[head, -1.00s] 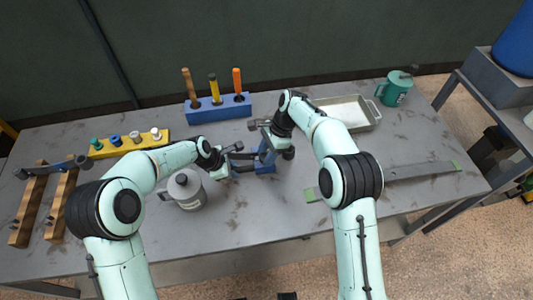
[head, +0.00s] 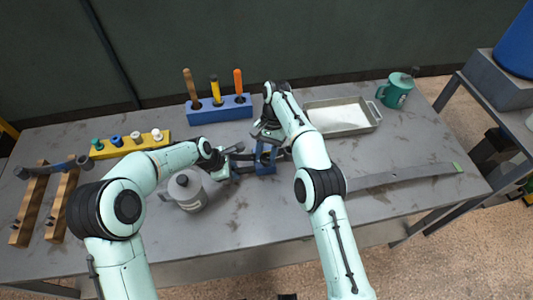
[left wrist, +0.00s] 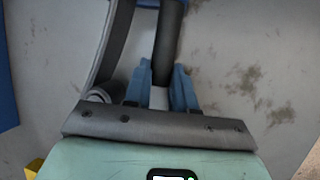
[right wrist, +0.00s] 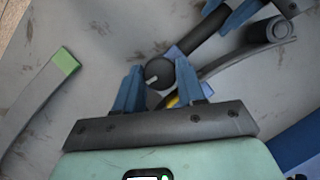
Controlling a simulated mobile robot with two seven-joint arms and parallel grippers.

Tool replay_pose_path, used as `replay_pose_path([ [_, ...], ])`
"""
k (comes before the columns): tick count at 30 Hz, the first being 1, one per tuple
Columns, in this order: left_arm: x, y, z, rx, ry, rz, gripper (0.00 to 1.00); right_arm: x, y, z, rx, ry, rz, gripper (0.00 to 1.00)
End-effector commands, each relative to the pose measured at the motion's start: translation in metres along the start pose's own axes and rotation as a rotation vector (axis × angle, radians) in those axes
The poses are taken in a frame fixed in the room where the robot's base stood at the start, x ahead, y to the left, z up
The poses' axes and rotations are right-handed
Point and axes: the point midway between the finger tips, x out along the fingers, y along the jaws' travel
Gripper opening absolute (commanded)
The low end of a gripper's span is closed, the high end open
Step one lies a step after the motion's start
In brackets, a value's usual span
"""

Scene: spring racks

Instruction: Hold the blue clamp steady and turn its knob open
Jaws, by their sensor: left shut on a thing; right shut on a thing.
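The blue clamp (head: 265,167) stands mid-table, partly hidden by my right arm. My left gripper (head: 232,163) comes in from its left side. In the left wrist view my left gripper (left wrist: 160,80) is shut on the clamp's dark bar (left wrist: 168,35), which runs up between the blue fingers toward a blue part at the top edge. My right gripper (head: 268,133) is at the clamp from above and behind. In the right wrist view my right gripper (right wrist: 160,82) is shut around the dark round knob (right wrist: 159,73), which carries a pale mark.
A grey canister (head: 187,190) stands close to my left forearm. A blue tool block (head: 222,110) and a yellow rack (head: 118,149) are behind. A metal tray (head: 342,116), a green mug (head: 396,90) and a long flat grey bar (head: 405,175) lie to the right.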

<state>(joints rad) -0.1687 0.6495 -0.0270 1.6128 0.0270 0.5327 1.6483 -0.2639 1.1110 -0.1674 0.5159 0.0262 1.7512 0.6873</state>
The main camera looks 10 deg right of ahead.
Motion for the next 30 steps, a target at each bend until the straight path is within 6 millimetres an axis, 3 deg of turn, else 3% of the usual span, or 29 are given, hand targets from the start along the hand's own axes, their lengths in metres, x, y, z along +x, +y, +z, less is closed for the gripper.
replay_pose_path([
  [20,-0.0007,0.0005,-0.0002,0.000,0.000,0.001,0.00,-0.0011,-0.0001,0.0000,-0.050,0.002,0.019,0.09],
  [21,-0.0007,0.0005,-0.0002,0.000,0.000,0.001,0.00,-0.0010,-0.0001,0.0000,-0.050,0.002,0.019,0.52],
  [22,-0.0007,0.0005,-0.0003,0.000,0.000,0.001,0.00,-0.0010,-0.0001,0.0000,-0.050,0.002,0.019,0.62],
  [30,-0.0007,0.0005,-0.0002,0.000,0.000,0.001,0.00,-0.0004,-0.0001,0.0001,-0.049,0.001,0.020,0.64],
])
